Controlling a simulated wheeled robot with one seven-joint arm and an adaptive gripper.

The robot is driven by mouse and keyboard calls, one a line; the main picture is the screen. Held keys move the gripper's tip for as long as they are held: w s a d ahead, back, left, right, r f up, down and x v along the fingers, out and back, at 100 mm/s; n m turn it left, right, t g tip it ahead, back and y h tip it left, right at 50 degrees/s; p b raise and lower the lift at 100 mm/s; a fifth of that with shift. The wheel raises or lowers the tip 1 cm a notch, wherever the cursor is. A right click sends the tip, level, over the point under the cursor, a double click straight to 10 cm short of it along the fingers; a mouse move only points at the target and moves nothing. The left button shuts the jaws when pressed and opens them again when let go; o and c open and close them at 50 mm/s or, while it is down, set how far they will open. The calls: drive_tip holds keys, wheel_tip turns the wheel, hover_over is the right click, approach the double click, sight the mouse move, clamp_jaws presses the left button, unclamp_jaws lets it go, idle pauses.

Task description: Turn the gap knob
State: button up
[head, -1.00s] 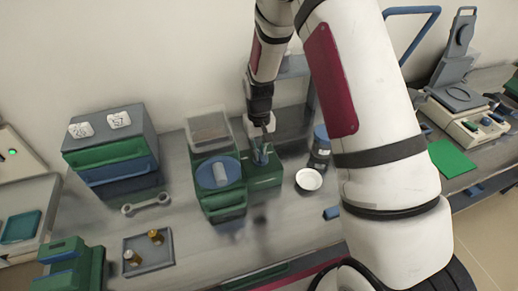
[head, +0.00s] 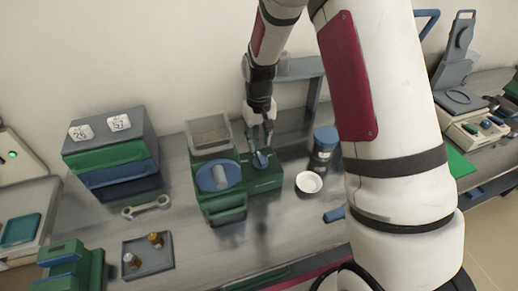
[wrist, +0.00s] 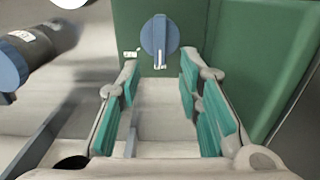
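The knob (wrist: 160,36) is a round blue dial with a raised grip bar and a white mark at its lower end. It sits on the face of a green box (wrist: 200,20); in the head view the knob (head: 260,159) shows on the small green unit (head: 264,181). My gripper (wrist: 158,72) is open and empty. Its teal-padded fingers point at the box, one to each side below the knob in the wrist view, with the knob ahead of the gap. I see no contact with it. In the head view my gripper (head: 262,138) is just above the green unit.
A green machine with a blue round lid (head: 218,175) stands close on the left. A dark bottle with a blue cap (head: 324,148) and a white dish (head: 309,182) stand on the right. A wrench (head: 146,206) and a small tray (head: 165,268) lie at the left front.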

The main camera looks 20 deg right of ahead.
wheel_tip(320, 180, up, 6)
drive_tip(key=shift+r, duration=0.15)
idle(0.5)
wheel_tip(320, 180, up, 9)
drive_tip(key=t, duration=0.1)
hover_over(259, 155)
drive_tip(key=s, duration=0.4)
drive_tip(key=s+r+t, duration=0.2)
drive_tip(key=s+r, duration=0.5)
drive_tip(key=r, duration=0.2)
drive_tip(key=s+r+t, duration=0.1)
drive_tip(key=s+r, duration=0.1)
drive_tip(key=s, duration=0.5)
drive_tip(key=s+r+t, duration=0.1)
drive_tip(key=s+r, duration=0.1)
drive_tip(key=s, duration=0.6)
drive_tip(key=shift+s+d+r+t, duration=0.2)
drive_tip(key=shift+d+r+t, duration=0.05)
drive_tip(key=shift+r+t, duration=0.05)
